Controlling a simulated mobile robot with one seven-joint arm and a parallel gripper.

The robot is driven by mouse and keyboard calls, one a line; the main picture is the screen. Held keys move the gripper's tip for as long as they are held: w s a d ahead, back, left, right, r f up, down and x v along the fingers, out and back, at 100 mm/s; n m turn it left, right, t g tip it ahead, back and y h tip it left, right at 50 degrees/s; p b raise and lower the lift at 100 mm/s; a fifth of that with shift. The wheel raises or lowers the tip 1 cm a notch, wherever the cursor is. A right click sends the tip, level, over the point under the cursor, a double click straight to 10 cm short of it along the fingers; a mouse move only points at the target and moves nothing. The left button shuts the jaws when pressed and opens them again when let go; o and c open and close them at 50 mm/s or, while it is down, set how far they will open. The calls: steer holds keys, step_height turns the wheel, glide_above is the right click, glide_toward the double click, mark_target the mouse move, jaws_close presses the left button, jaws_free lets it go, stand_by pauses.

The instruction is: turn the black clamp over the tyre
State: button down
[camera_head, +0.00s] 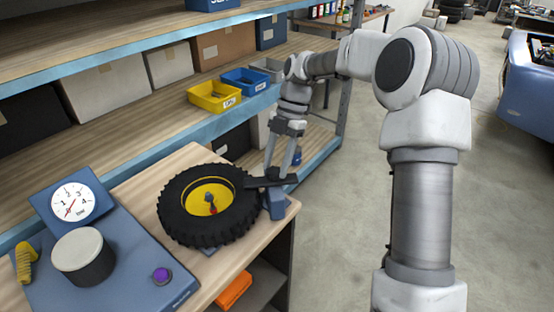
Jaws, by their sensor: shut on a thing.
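The black tyre (181,212) with a yellow rim (200,192) lies flat on the wooden bench. The black clamp (262,183) sits on a blue post (273,205) at the tyre's right side. Its left end reaches to the tyre's right edge; whether it touches the tyre I cannot tell. My gripper (277,176) comes down from above and is shut on the clamp. Its fingertips are small in this view and partly merge with the dark clamp. A small red and dark piece (211,205) stands in the middle of the rim.
Left of the tyre is a blue device (130,262) with a dial gauge (72,202), a round drum (84,256) and a purple button (162,275). Shelves with yellow (213,96) and blue bins (244,81) stand behind. Open floor (335,245) lies right of the bench.

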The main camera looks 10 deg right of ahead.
stand_by(0.5)
steer(key=shift+c, duration=1.7)
jaws_free()
steer(key=p+v, duration=0.2)
steer(key=v, duration=1.5)
steer(key=shift+r, duration=0.25)
steer(key=shift+a, duration=0.15)
